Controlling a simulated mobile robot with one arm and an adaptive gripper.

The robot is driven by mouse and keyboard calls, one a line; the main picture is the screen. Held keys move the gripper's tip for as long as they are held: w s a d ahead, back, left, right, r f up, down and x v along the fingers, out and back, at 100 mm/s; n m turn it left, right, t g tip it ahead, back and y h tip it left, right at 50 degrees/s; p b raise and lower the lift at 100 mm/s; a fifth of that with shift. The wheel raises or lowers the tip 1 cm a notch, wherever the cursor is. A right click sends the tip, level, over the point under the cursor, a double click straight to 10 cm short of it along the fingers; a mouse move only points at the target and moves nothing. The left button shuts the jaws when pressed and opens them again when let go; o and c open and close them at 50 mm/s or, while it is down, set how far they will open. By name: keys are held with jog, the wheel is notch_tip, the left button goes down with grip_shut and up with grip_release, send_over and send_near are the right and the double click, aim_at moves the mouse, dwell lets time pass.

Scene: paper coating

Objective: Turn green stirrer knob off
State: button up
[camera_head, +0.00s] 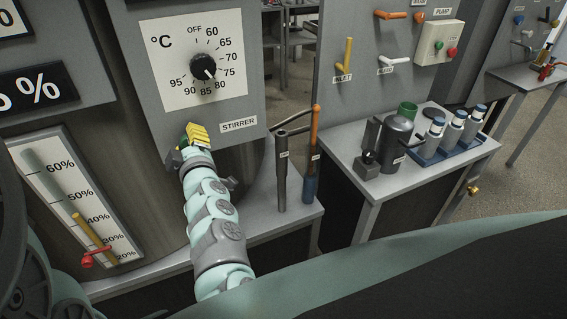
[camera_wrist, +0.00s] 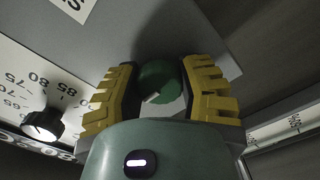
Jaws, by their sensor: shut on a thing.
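The green stirrer knob (camera_wrist: 160,78) is a round knob with a white pointer mark, on a grey panel in the wrist view. My gripper (camera_wrist: 158,84) has its yellow ridged fingers on both sides of the knob and is shut on it. In the head view my gripper (camera_head: 196,137) is at the panel, left of the STIRRER label (camera_head: 239,124).
A black temperature knob (camera_head: 204,67) on a white dial is just above my gripper. A level gauge (camera_head: 75,195) with a red valve is at the left. A stirring rod (camera_head: 282,175) and an orange-handled tool (camera_head: 312,160) stand at the right. A side table holds a blue bottle tray (camera_head: 437,158).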

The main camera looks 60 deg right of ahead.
jog(key=shift+n, duration=0.3)
dwell(0.4)
jog(key=o, duration=1.2)
jog(key=v, duration=1.2)
jog(key=shift+s+d, duration=0.1)
jog(key=shift+d, duration=0.05)
